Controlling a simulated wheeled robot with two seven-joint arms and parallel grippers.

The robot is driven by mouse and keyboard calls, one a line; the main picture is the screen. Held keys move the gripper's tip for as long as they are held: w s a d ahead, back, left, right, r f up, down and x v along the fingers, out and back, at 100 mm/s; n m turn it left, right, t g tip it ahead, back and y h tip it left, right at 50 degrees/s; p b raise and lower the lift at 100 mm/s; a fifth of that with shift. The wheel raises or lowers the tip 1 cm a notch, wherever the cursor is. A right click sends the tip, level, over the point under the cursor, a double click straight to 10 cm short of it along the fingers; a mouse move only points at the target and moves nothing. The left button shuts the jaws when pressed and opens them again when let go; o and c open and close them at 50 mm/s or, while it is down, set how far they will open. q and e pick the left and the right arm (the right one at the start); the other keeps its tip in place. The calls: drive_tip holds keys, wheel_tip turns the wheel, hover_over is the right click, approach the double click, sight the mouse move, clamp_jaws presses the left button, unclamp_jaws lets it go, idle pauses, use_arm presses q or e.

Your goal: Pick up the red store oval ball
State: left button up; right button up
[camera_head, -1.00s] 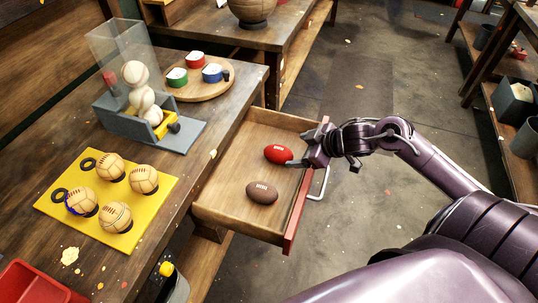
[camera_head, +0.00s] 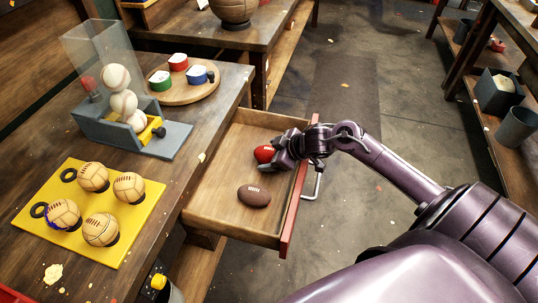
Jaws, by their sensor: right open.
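The red oval ball (camera_head: 264,154) lies in the open wooden drawer (camera_head: 225,213), near its back right part. My right gripper (camera_head: 273,156) is open at the ball's right side, with its fingers close around that end. The fingers hide the right part of the ball, and I cannot tell whether they touch it. A brown oval ball (camera_head: 254,196) lies in the same drawer, nearer than the red one. My left gripper is not in view.
The drawer's red front (camera_head: 292,220) and metal handle (camera_head: 315,186) stand close below my right arm. A yellow board (camera_head: 52,229) with several tan balls, a grey stand (camera_head: 165,141) with white balls and a round tray (camera_head: 215,94) with cups are on the table at left.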

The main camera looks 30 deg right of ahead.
drive_tip(key=c, duration=1.1)
drive_tip(key=shift+r, duration=0.1)
